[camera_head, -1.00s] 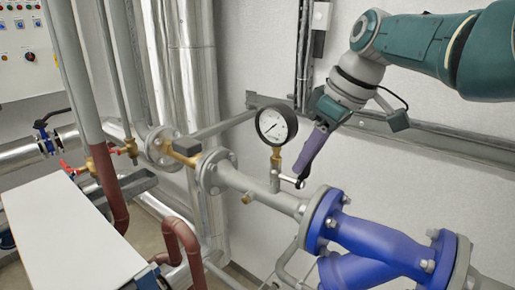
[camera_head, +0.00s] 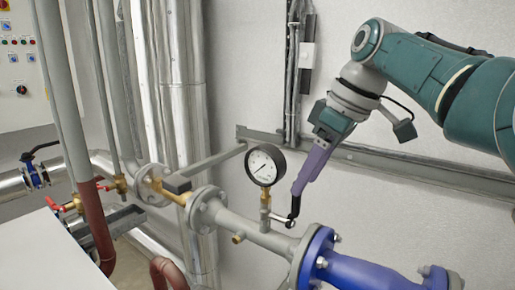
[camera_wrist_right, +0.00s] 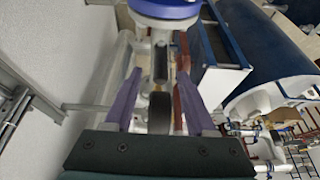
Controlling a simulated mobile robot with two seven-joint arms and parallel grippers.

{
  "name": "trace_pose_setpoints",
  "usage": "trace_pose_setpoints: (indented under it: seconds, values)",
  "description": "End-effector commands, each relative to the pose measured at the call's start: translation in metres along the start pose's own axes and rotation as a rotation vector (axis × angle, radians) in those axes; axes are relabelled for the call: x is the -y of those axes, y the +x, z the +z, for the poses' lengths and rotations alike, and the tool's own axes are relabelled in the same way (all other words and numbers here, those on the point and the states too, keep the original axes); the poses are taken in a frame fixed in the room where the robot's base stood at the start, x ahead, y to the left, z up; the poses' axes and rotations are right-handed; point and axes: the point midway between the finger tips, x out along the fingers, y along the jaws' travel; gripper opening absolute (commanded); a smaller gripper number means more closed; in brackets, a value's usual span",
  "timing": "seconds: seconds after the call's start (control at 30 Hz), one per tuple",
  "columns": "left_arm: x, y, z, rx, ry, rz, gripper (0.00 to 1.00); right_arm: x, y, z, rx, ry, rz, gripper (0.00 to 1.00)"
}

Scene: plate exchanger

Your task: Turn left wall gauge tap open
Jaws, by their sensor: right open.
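The wall gauge (camera_head: 265,165) is a round white dial with a black rim, upright on a brass neck above a grey pipe. Its tap (camera_head: 266,213) is on the grey stem below the dial. A short pale lever (camera_head: 281,219) points right from it and ends at a dark tip. Contact with the lever is unclear. My left gripper is out of view.
A blue flanged pipe (camera_head: 375,272) lies at lower right. A grey wall rail (camera_head: 410,166) runs behind my right arm. Red-handled brass valves (camera_head: 118,183) and a red-brown pipe (camera_head: 95,222) stand left. A white surface (camera_head: 45,255) fills the lower left corner.

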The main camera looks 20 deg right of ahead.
Motion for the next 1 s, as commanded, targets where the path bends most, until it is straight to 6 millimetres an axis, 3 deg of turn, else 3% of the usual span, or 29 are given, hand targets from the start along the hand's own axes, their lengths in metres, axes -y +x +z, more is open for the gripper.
trace_pose_setpoints:
  seconds: [0.3,0.57,0.8,0.87,1.0]
  values:
    - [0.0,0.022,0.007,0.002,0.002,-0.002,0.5,-0.001,-0.041,0.001,-0.002,0.0,0.002,0.56]
    - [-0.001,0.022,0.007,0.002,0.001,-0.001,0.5,0.0,-0.048,0.0,0.001,0.0,-0.001,0.56]
    - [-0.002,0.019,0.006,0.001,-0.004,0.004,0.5,0.001,-0.04,0.009,0.016,0.019,0.012,0.56]
    - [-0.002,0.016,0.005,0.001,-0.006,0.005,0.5,0.004,-0.03,0.021,0.034,0.041,0.031,0.56]
    - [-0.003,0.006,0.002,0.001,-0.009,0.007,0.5,0.02,0.001,0.066,0.092,0.117,0.1,0.56]
